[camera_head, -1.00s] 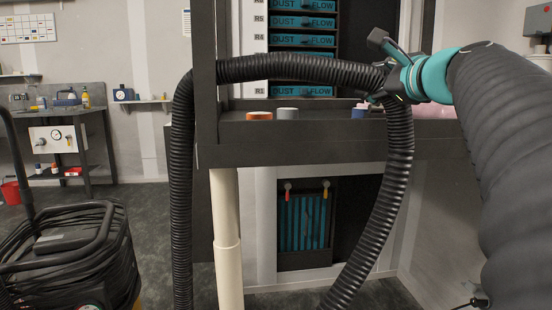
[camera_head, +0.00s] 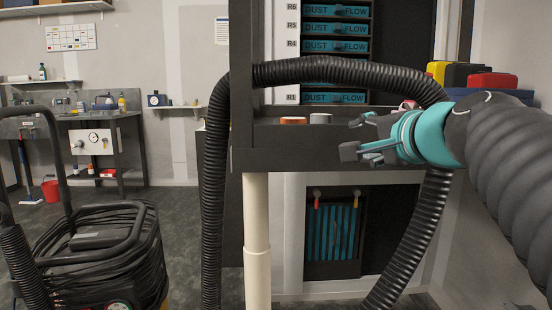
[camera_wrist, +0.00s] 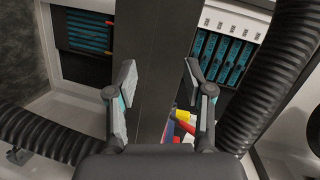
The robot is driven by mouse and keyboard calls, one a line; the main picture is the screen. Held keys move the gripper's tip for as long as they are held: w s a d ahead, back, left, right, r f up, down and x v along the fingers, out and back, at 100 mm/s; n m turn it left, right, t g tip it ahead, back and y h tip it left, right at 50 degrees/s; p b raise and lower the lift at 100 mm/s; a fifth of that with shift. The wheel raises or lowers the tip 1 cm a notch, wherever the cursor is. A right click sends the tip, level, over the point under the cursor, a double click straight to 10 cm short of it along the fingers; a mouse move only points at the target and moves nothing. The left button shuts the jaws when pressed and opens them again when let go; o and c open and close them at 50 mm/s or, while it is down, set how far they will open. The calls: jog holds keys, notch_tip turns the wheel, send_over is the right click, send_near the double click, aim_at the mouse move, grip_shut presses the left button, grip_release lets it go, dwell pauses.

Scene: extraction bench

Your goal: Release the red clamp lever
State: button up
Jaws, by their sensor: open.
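The red clamp lever (camera_head: 317,203) hangs at the top left of a filter panel with teal vertical strips (camera_head: 331,232), set in the cabinet under the bench. A yellow lever (camera_head: 356,197) hangs at the panel's top right. In the wrist view, turned sideways, the filter panel (camera_wrist: 88,32) is at upper left, with a small red spot at its edge that seems to be the red lever (camera_wrist: 109,22). My gripper (camera_head: 353,137) is open and empty, in front of the bench edge, above and right of the levers. Its spread fingers (camera_wrist: 158,70) also show in the wrist view.
The dark bench edge (camera_head: 300,158) runs above the cabinet. A black corrugated hose (camera_head: 214,200) arches over it and drops on both sides. Orange (camera_head: 293,121) and grey (camera_head: 320,118) caps sit on the bench. A cream pipe (camera_head: 257,240) stands left of the cabinet. A cable-wrapped machine (camera_head: 105,260) is at lower left.

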jog(key=shift+n+g, duration=0.5)
jog(key=shift+n, duration=0.2)
jog(key=shift+s+a+f, duration=0.25)
jog(key=shift+a+f, duration=0.3)
jog(key=shift+f, duration=0.35)
jog(key=shift+s+a+f, duration=0.2)
jog(key=shift+a+f, duration=0.35)
jog(key=shift+f, duration=0.3)
